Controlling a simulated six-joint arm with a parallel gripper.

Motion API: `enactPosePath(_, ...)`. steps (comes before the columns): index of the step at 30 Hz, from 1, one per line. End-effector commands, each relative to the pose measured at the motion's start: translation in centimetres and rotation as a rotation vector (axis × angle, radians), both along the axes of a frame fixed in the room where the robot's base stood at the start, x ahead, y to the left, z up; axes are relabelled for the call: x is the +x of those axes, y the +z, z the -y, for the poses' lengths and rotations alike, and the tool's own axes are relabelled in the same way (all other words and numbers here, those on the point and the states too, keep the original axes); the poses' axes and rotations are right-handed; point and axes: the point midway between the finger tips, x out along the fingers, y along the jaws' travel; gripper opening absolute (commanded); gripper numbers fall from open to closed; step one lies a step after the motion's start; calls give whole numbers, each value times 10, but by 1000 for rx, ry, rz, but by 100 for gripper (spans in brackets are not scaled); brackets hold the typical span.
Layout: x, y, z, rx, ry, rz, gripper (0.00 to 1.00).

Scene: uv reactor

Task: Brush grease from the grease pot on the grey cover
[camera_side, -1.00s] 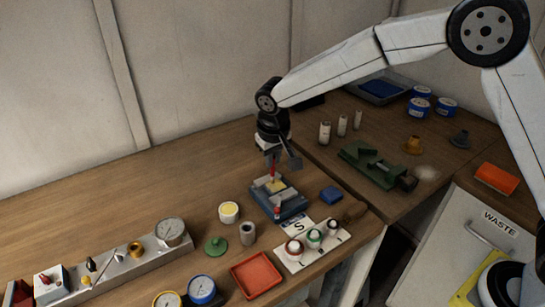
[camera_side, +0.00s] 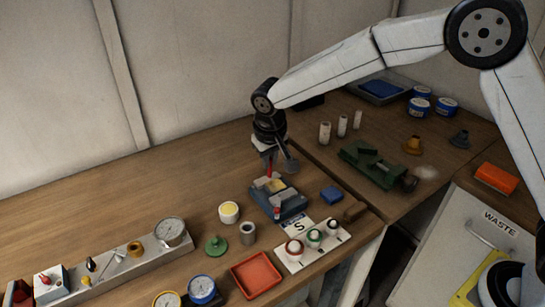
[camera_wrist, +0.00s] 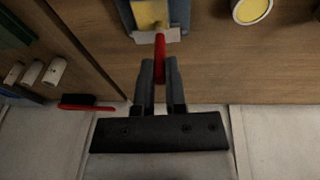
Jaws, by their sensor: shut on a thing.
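My gripper (camera_side: 269,168) is shut on a thin red tool (camera_wrist: 160,48), which looks like a brush handle. Its far end is hard to make out. The gripper is just behind a blue fixture (camera_side: 292,205), with the red tool at the fixture's back edge; I cannot tell if they touch. A yellow patch (camera_side: 276,185) with light grey pieces beside it is on the fixture and also shows in the wrist view (camera_wrist: 150,14). I cannot tell whether these pieces are the grey cover. An open white pot with yellow contents (camera_side: 229,211), likely the grease pot, stands left of the fixture.
A grey cylinder (camera_side: 247,234), a green knobbed lid (camera_side: 216,246) and a red tray (camera_side: 256,274) stand in front. A blue block (camera_side: 331,195) lies to the right. The bench at back left is clear.

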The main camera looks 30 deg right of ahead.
Motion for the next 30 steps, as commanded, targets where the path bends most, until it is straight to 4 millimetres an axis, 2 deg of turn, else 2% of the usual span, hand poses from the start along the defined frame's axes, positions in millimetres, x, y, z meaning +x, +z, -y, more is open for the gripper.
enactPosePath(30,-10,-2,0,-1,1,-3,0)
